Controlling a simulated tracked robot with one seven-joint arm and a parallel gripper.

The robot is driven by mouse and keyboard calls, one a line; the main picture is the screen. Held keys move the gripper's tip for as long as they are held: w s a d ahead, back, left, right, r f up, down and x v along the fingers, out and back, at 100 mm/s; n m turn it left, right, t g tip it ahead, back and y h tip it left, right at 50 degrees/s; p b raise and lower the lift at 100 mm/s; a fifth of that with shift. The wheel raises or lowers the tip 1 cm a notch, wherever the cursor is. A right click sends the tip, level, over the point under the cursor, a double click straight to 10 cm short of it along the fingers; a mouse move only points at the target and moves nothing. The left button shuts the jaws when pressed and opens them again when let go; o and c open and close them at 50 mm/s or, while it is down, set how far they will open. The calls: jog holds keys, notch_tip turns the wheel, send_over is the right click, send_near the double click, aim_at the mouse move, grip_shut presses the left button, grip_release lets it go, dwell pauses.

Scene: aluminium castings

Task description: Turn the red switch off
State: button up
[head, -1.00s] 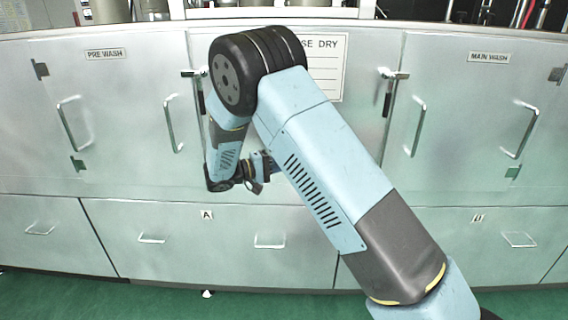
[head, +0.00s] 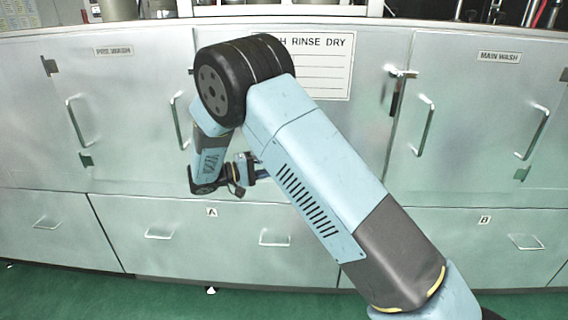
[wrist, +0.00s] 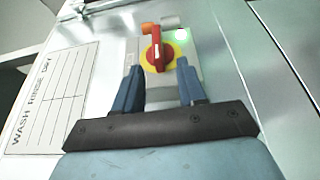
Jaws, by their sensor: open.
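The red switch (wrist: 156,52) is a red rotary handle on a round yellow plate (wrist: 174,62), mounted on a grey panel. In the wrist view its handle lies along the picture's vertical, with a white mark on it. My gripper (wrist: 159,66) is open, with one blue finger to the left and one to the right of the switch's lower part. No clear contact between the fingers and the handle shows. In the head view my gripper (head: 258,172) is small and partly hidden behind my arm; the switch cannot be seen there.
A green light (wrist: 182,34) glows beside the switch, and an orange piece (wrist: 147,28) sits near it. A "wash rinse dry" sign (wrist: 48,98) is on the left. Metal cabinet doors with handles (head: 424,125) and drawers (head: 273,237) form the front.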

jog(key=v, duration=0.7)
jog(key=shift+a, duration=0.25)
jog(key=shift+d, duration=0.1)
jog(key=s+d+r+m+g+y, duration=0.1)
jog(key=s+d+r+g+y, duration=0.15)
jog(key=d+r, duration=0.45)
jog(key=s+d+r+g+y, duration=0.2)
jog(key=d+r+y, duration=0.1)
jog(key=d, duration=0.8)
jog(key=s+d+r+m+g+y, duration=0.1)
jog(key=s+d+r+g+y, duration=0.15)
jog(key=d+r, duration=0.4)
jog(key=s+d+r+m+t+y, duration=0.1)
jog(key=s+d+t+y, duration=0.2)
jog(key=s+d, duration=0.3)
jog(key=s+d+r+m+t+y, duration=0.1)
jog(key=s+d+y, duration=0.5)
jog(key=s, duration=1.1)
jog(key=shift+r+t, duration=0.5)
jog(key=shift+t, duration=0.5)
